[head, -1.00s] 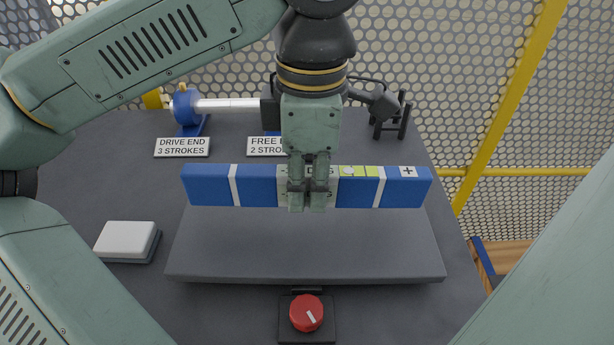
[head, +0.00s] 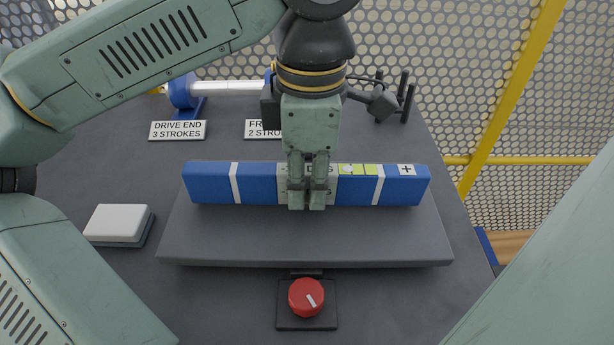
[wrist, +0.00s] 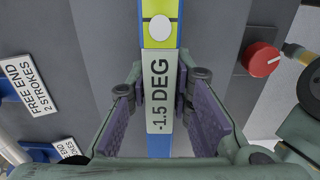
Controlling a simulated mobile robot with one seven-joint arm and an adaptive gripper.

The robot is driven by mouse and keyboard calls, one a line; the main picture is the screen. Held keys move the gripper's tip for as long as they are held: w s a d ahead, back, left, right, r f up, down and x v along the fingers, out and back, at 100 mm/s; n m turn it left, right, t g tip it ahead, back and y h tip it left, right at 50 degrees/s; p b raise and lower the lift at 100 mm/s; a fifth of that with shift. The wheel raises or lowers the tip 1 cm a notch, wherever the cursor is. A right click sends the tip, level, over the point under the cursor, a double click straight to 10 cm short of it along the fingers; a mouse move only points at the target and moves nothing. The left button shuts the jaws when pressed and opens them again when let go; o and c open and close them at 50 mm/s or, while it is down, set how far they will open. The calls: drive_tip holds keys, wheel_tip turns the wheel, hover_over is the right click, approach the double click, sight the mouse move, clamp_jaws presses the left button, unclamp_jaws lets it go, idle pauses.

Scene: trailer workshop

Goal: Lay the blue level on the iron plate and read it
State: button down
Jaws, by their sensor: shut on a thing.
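The blue level (head: 225,184) is a long bar with white bands, a yellow-green vial and a plus mark at its right end. It lies crosswise over the rear of the grey iron plate (head: 305,238); I cannot tell whether its underside touches the plate. My gripper (head: 307,203) points down and is shut on the level's pale middle section. In the wrist view my gripper's fingers (wrist: 166,105) stand on both sides of the level's label (wrist: 160,94), which reads -1.5 DEG. A whitish bubble (wrist: 160,28) shows in the vial.
A red knob (head: 306,297) stands in front of the plate. A white-topped block (head: 119,224) is at left. Behind are signs, DRIVE END 3 STROKES (head: 178,130) and a partly hidden FREE END one (wrist: 40,87), and a blue and white shaft fixture (head: 225,88). Mesh walls enclose the back.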

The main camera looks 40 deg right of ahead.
sight(310, 170)
drive_tip(key=shift+f+b, duration=0.35)
drive_tip(key=shift+f, duration=0.15)
drive_tip(key=c, duration=1.4)
unclamp_jaws()
drive_tip(key=shift+o, duration=0.2)
wheel_tip(310, 170, up, 12)
drive_tip(key=shift+s+d+r, duration=0.1)
drive_tip(key=shift+d, duration=0.05)
